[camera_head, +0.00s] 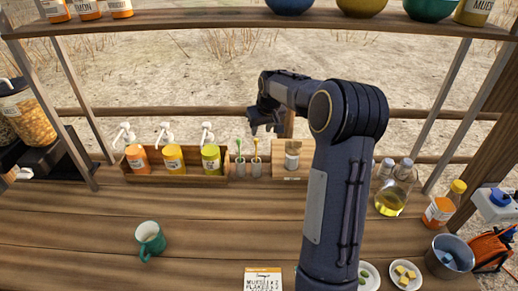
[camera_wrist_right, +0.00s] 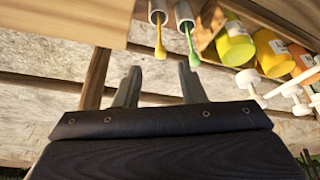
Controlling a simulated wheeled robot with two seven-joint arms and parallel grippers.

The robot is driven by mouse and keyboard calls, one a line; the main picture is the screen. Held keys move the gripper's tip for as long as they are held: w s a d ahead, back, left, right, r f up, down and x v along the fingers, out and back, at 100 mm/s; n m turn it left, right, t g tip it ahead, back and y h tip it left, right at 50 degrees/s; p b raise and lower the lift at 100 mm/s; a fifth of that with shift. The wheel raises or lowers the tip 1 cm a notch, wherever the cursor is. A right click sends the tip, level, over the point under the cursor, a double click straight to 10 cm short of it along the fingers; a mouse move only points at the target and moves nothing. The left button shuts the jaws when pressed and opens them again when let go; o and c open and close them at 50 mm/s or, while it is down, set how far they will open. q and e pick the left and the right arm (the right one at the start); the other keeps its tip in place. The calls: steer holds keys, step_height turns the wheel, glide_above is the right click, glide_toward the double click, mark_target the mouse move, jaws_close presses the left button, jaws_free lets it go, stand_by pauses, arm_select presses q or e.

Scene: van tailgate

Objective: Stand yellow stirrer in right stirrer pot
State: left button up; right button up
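The yellow stirrer (camera_head: 256,147) stands upright in the right stirrer pot (camera_head: 256,170), a small grey cup at the back of the counter. A green stirrer (camera_head: 238,146) stands in the left stirrer pot (camera_head: 240,170) beside it. My right gripper (camera_head: 264,124) is above and close to the pots. In the right wrist view my right gripper (camera_wrist_right: 159,70) is open, with nothing between its fingers. There the yellow stirrer (camera_wrist_right: 160,42) lies just beyond the fingertips, apart from them, and the green stirrer (camera_wrist_right: 190,45) is near one fingertip. My left gripper is out of view.
A wooden rack (camera_head: 180,181) with orange, yellow and green pump bottles stands left of the pots. A wooden box (camera_head: 280,158) with a small jar is on their right. Oil bottles (camera_head: 391,205) stand farther right. A green mug (camera_head: 149,238) is at front left; the counter's middle is clear.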

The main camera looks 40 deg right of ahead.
steer(key=s+a+r+t+y, duration=0.1)
steer(key=s+a+r, duration=0.2)
steer(key=s+a, duration=0.4)
steer(key=s+a+r+y, duration=0.2)
steer(key=s+a+r, duration=0.2)
steer(key=s+a, duration=0.25)
steer(key=s+a+f+y, duration=0.1)
steer(key=s+a+f, duration=0.2)
steer(key=s+a, duration=0.4)
steer(key=s+a+f+n+y, duration=0.1)
steer(key=s+a+f, duration=0.2)
steer(key=s+a, duration=0.4)
steer(key=s, duration=0.3)
steer(key=shift+s+n, duration=0.2)
steer(key=shift+n, duration=0.1)
steer(key=shift+a, duration=0.1)
